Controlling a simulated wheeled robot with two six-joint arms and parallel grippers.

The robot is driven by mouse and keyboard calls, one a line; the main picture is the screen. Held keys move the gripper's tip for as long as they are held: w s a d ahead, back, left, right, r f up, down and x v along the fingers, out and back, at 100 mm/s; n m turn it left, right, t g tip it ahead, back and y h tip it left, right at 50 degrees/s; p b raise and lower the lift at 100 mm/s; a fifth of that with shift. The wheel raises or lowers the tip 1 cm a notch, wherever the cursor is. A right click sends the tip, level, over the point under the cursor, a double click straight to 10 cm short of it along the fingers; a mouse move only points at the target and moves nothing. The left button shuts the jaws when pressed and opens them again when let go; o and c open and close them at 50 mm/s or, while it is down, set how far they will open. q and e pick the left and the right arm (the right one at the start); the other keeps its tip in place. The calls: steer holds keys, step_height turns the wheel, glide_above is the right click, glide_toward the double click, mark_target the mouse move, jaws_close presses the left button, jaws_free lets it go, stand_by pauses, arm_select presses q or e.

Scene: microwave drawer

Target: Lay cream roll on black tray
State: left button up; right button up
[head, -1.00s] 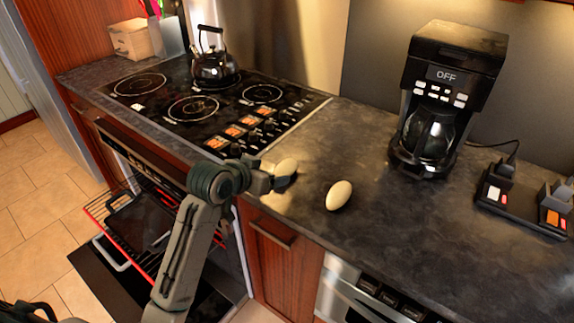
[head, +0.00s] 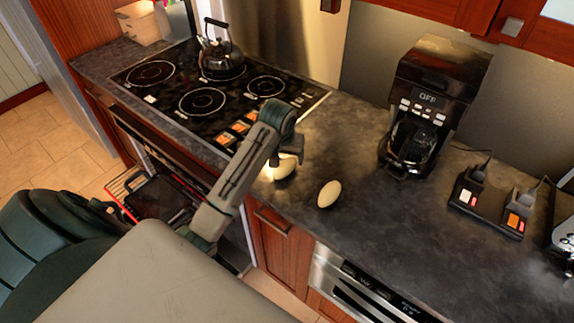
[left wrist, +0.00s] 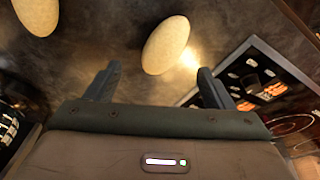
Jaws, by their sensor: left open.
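Two cream-coloured, egg-shaped rolls lie on the dark counter. One cream roll (head: 285,168) is near the cooktop's front right corner, partly hidden by my left gripper (head: 288,150). The other cream roll (head: 329,193) lies to its right. In the left wrist view, my open gripper (left wrist: 158,86) points at the nearer roll (left wrist: 166,45), which is just beyond the fingertips and apart from them. The second roll (left wrist: 38,14) is at the top left. A black tray (head: 163,200) sits on the rack of the open oven, partly hidden by my arm. My right gripper is not in view.
The cooktop (head: 205,100) holds a black kettle (head: 221,60). A coffee maker (head: 436,105) and a power strip (head: 490,208) stand on the right. The counter between the rolls and the coffee maker is clear. The oven's red-edged rack (head: 122,186) sticks out below the counter.

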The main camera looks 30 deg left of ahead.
mark_target(285, 165)
arm_select(q)
steer(key=shift+w+f, duration=0.1)
steer(key=shift+f, duration=0.25)
steer(key=p+x, duration=0.1)
steer(key=x, duration=0.1)
steer(key=p+x, duration=0.2)
steer(key=shift+a+f, duration=0.2)
steer(key=shift+f, duration=0.55)
steer(key=shift+c, duration=0.5)
steer(key=c, duration=1)
steer(key=shift+c, duration=0.5)
steer(key=shift+r, duration=0.1)
